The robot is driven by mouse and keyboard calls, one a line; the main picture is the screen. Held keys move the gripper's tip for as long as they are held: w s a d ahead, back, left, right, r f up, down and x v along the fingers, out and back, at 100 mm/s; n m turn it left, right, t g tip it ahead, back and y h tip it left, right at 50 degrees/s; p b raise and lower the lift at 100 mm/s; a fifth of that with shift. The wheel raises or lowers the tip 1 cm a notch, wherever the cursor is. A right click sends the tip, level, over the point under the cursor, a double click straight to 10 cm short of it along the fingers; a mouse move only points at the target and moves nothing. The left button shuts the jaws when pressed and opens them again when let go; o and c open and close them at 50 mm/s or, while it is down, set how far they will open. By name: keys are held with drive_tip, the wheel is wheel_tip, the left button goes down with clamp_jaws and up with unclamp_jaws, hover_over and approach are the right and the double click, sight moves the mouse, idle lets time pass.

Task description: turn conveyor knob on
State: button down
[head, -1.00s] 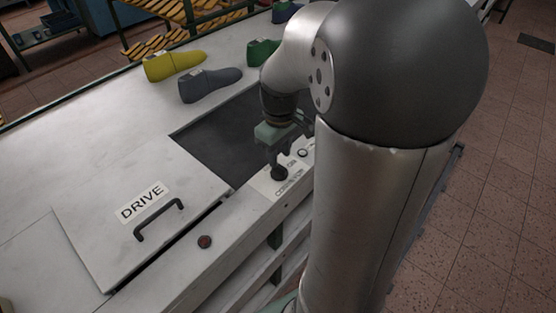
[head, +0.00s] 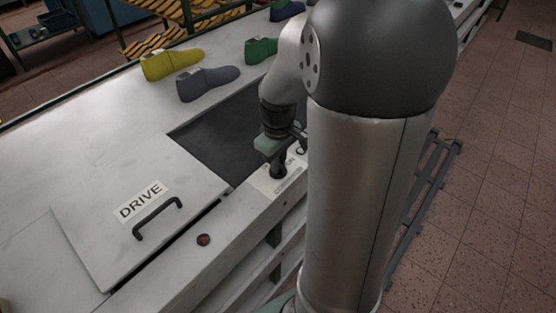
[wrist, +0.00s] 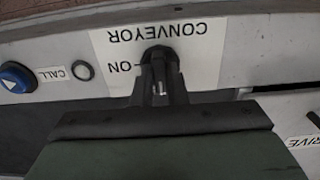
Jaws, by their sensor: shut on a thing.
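The conveyor knob (wrist: 158,56) is black and sits on a white plate (wrist: 203,66) marked CONVEYOR and ON, upside down in the wrist view. My gripper (wrist: 162,85) is shut on the knob, with its fingers around the knob's near part. In the head view my gripper (head: 279,165) points down at the same plate (head: 289,184) on the bench's front rail. The knob is mostly hidden there by the fingers. A line by the word ON runs to the knob's side in the wrist view.
A blue CALL button (wrist: 17,77) and a dark ring (wrist: 83,71) lie beside the plate. A DRIVE cover (head: 100,230) with a black handle (head: 158,217) and a red button (head: 204,240) lie left. Yellow (head: 170,63), grey (head: 207,82) and green (head: 261,49) lasts stand behind the dark belt (head: 215,135).

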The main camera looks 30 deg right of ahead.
drive_tip(key=shift+m, duration=0.3)
drive_tip(key=m+b, duration=0.1)
drive_tip(key=m, duration=0.7)
drive_tip(key=shift+m, duration=0.4)
drive_tip(key=m, duration=0.4)
drive_tip(key=shift+m, duration=2.3)
drive_tip(key=c, duration=1.4)
unclamp_jaws()
drive_tip(key=shift+c, duration=0.2)
